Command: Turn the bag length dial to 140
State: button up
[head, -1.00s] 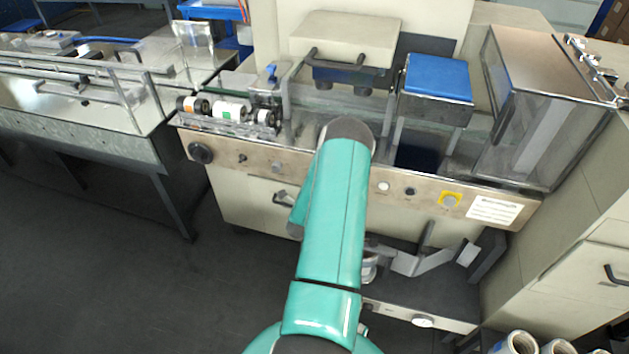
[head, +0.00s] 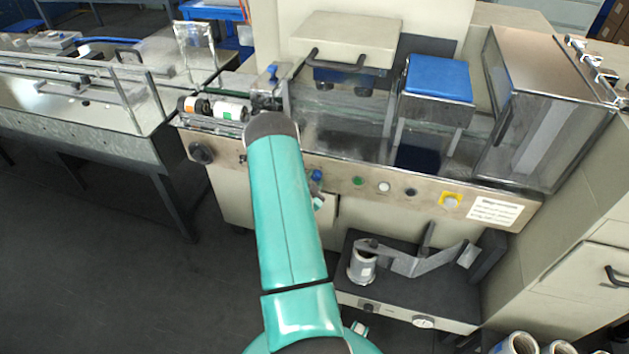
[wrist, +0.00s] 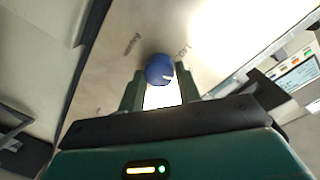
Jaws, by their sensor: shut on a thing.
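A blue dial (wrist: 160,69) with a short white mark stands on the steel front panel in the wrist view. It also shows just right of my arm in the head view (head: 317,174). My gripper (wrist: 159,80) is shut on it, with one finger at each side. The white mark points toward the right in the wrist view. In the head view my arm hides most of the gripper.
The control panel (head: 428,196) also carries a green button (head: 358,181), a white button (head: 384,187), a black knob (head: 410,192) and a yellow-framed button (head: 450,201). A large black knob (head: 200,152) is at the left. A lower shelf (head: 400,285) holds a roll. Glare whitens the wrist view.

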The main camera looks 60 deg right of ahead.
jog(key=n, duration=0.5)
jog(key=shift+w+g, duration=0.15)
jog(key=shift+g, duration=0.15)
jog(key=shift+f+n+h, duration=0.1)
jog(key=shift+n+h, duration=0.3)
jog(key=shift+n, duration=1.9)
jog(key=o, duration=1)
jog(key=a, duration=0.9)
jog(key=s+a, duration=0.1)
jog(key=a, duration=0.4)
jog(key=shift+s+r, duration=0.1)
jog(key=shift+r, duration=0.2)
